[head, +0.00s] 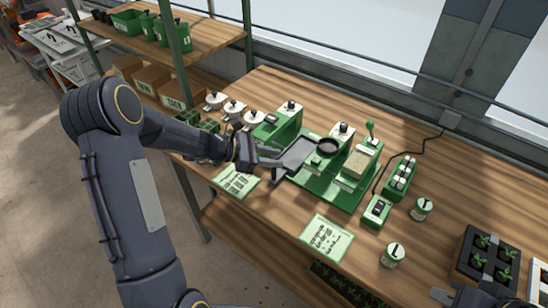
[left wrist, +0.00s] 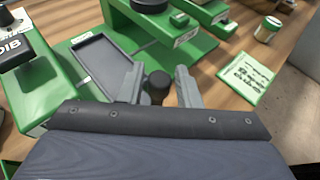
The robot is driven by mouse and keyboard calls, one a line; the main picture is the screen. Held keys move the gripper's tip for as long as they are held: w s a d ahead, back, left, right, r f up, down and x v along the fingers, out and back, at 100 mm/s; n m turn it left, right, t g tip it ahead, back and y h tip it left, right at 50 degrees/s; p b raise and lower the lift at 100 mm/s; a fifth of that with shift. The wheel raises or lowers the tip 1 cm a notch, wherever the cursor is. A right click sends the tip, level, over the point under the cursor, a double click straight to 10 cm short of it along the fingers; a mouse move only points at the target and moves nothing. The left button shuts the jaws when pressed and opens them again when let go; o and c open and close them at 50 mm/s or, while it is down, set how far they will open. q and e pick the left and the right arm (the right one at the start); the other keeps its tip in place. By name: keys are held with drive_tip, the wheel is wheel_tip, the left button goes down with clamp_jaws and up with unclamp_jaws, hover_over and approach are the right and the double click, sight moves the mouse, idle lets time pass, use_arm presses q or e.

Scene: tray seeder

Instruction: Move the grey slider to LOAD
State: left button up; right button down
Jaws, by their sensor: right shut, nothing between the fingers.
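The grey slider (head: 299,153) is a shallow rectangular tray lying on the green base of the seeder (head: 330,188). In the left wrist view the slider (left wrist: 106,66) lies left of my fingers, with a dark round knob (left wrist: 157,84) near its close end. My left gripper (head: 275,161) is low at the slider's near left end. In the left wrist view its fingers (left wrist: 160,88) are apart, one on each side of the knob; contact cannot be told. Small white labels by the slider are unreadable, so LOAD cannot be picked out. My right gripper (head: 440,295) shows at the lower edge, shut and empty.
Green stations with black knobs (head: 290,105) stand behind and beside the slider. A switch box (head: 377,211), green-banded tins (head: 394,255) and a seedling tray (head: 485,256) are to the right. Cards (head: 327,238) lie in front. A shelf (head: 200,40) rises behind left.

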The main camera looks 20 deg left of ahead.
use_arm(q)
drive_tip(key=b+v, duration=0.1)
drive_tip(key=v, duration=0.6)
drive_tip(key=shift+s+r, duration=0.1)
drive_tip(key=s+d+r+m+g+y, duration=0.25)
drive_tip(key=s+d+r+m, duration=0.25)
drive_tip(key=s+r+m, duration=0.45)
drive_tip(key=s+f+m+t+y, duration=0.2)
drive_tip(key=s+m+y, duration=0.4)
drive_tip(key=s+m, duration=0.6)
drive_tip(key=s+f, duration=0.1)
drive_tip(key=s, duration=0.4)
idle(1.5)
